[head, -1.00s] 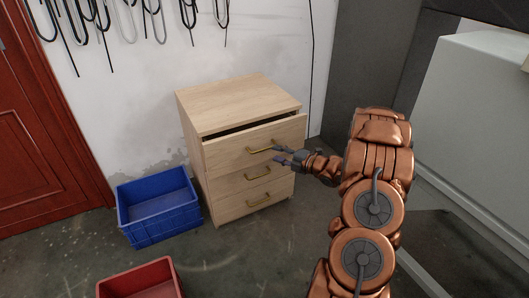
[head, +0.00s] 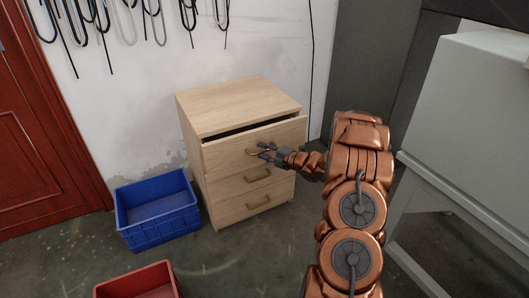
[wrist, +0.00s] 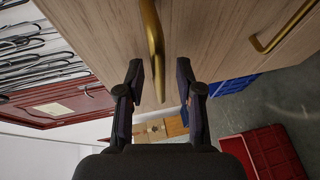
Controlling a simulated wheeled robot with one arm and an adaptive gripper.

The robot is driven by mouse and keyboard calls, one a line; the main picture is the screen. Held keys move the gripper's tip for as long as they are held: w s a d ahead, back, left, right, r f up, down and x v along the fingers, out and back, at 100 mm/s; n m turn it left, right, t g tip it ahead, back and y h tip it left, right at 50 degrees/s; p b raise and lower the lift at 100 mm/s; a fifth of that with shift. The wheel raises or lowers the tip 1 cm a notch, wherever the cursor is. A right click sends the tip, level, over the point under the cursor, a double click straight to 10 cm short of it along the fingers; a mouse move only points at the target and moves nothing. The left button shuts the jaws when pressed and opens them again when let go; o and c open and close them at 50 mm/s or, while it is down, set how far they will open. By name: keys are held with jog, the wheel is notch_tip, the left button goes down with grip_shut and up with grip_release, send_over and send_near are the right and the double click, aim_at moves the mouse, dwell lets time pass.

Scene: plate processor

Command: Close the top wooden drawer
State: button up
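The light wooden drawer cabinet (head: 238,105) stands against the wall with three drawers. Its top drawer (head: 228,154) is pulled out a little, with a dark gap showing above its front. The two lower drawers look shut. My gripper (head: 262,152) is right in front of the top drawer's brass handle and partly hides it. In the wrist view my gripper (wrist: 160,75) has its two dark fingers apart, and the brass handle (wrist: 152,40) lies ahead, at or just beyond the gap between the fingertips. I cannot tell whether they touch it.
A blue crate (head: 158,236) stands on the floor left of the cabinet, and a red crate (head: 140,282) is nearer. A red door (head: 45,140) is at the left. A grey-white machine (head: 465,130) stands at the right. Hooks and cords hang on the wall.

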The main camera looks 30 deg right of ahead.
grip_shut()
dwell(0.4)
jog(key=shift+w+d+p, duration=0.15)
jog(key=shift+w+p, duration=0.15)
jog(key=shift+w, duration=0.85)
jog(key=shift+w+d+p, duration=0.1)
jog(key=shift+w+p, duration=0.15)
jog(key=shift+w, duration=0.85)
jog(key=shift+o, duration=0.2)
grip_release()
jog(key=shift+w, duration=0.1)
jog(key=v, duration=1.2)
